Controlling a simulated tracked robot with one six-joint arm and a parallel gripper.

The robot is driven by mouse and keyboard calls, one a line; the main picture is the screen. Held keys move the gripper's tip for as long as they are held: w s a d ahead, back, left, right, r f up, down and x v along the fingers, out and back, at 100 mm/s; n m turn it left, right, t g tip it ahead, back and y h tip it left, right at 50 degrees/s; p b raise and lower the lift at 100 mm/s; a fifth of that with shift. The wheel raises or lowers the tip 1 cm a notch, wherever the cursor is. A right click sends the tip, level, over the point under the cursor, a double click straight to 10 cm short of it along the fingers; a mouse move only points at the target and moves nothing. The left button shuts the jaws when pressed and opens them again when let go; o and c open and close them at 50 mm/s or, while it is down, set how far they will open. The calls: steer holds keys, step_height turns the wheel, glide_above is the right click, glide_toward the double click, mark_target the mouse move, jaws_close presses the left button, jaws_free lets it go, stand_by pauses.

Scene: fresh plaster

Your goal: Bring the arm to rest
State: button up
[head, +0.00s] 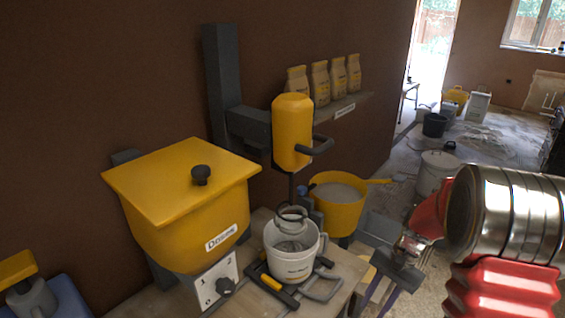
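My arm, red and bare metal, fills the right of the head view. My gripper (376,304) hangs at its end, with two dark fingers pointing down and a gap between them. Nothing shows between the fingers, and their tips reach the bottom edge of the picture. The gripper is just right of the worktop (336,268), and I cannot tell its exact distance from the edge.
On the worktop are a white bucket (290,262) in a dark holder and a yellow lidded hopper (180,215). A yellow mixer head (292,128) stands above the bucket. A yellow pan (338,212) is behind. Bags (320,84) line a wall shelf (345,105).

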steer(key=s+a+r+n+t+h, duration=0.2)
steer(key=s+a+r+n+t, duration=0.2)
steer(key=s+r, duration=0.4)
steer(key=s+a+r+n+t+h, duration=0.2)
steer(key=s+a+r+n+t, duration=0.2)
steer(key=s+r, duration=0.4)
steer(key=shift+s+a+r+n, duration=0.3)
steer(key=shift+a+r+n, duration=0.35)
steer(key=shift+r, duration=2.8)
